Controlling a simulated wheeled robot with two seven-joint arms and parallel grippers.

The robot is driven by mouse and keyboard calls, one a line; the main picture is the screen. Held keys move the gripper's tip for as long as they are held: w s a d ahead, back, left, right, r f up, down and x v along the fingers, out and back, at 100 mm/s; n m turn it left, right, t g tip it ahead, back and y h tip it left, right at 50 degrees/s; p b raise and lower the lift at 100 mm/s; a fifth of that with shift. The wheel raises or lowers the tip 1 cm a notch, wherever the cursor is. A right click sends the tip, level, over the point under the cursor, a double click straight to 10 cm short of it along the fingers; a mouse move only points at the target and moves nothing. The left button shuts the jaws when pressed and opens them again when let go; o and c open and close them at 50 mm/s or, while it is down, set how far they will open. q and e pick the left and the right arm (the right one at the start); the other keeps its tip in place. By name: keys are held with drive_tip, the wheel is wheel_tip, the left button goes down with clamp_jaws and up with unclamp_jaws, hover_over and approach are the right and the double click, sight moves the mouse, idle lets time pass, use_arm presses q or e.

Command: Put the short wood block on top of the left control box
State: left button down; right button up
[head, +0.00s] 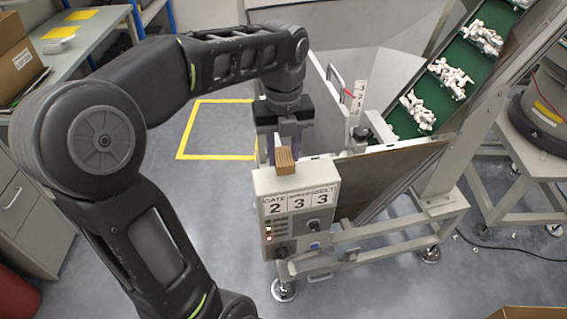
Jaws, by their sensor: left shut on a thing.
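The short wood block (285,160) is small and brown with a grained face. It is at the top of the left control box (259,228), a grey box with number displays reading 2, 3, 3 and several buttons and knobs. My left gripper (283,150) points down from above and is shut on the block. I cannot tell whether the block touches the box's top or hangs just above it. The gripper's fingers are partly hidden behind the block. My right gripper is not in view.
A metal hopper (385,70) stands behind the box, beside a green inclined conveyor (440,75) carrying white parts. A grey workbench (95,40) and a cardboard box (14,55) are at the left. A yellow floor square (180,130) is empty.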

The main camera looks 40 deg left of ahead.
sight(283, 156)
use_arm(q)
drive_tip(key=shift+f, duration=0.1)
wheel_tip(283, 156, down, 3)
drive_tip(key=shift+f, duration=0.25)
drive_tip(key=shift+f, duration=0.2)
drive_tip(key=c, duration=0.9)
unclamp_jaws()
drive_tip(key=shift+c, duration=0.2)
drive_tip(key=shift+r, duration=0.1)
